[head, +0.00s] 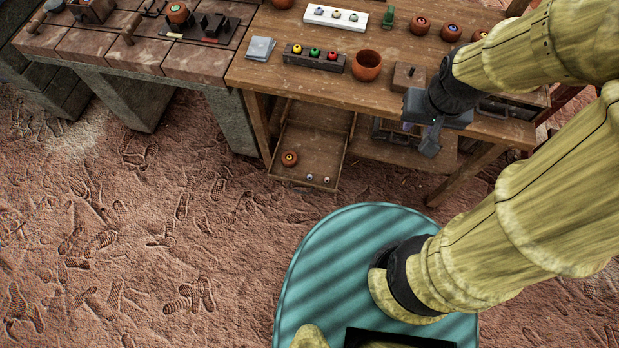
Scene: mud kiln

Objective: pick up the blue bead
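I cannot single out the blue bead with certainty. Small pale beads with a bluish look sit on a white holder (335,17) at the back of the wooden table. Two tiny beads lie in the low open tray (310,140) under the table; the left one (309,177) looks slightly bluish. My gripper (430,149) points down at the table's front edge, apart from these beads. Its fingers are small and dark, so I cannot tell their opening. The gripper and arm hide part of the table's right side.
On the wooden table (395,42) stand a dark block with yellow, green and red beads (314,58), a clay pot (366,66), a wooden block (408,77) and several round clay pieces. A brick-topped bench (150,58) adjoins it on the left. The ground in front is clear.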

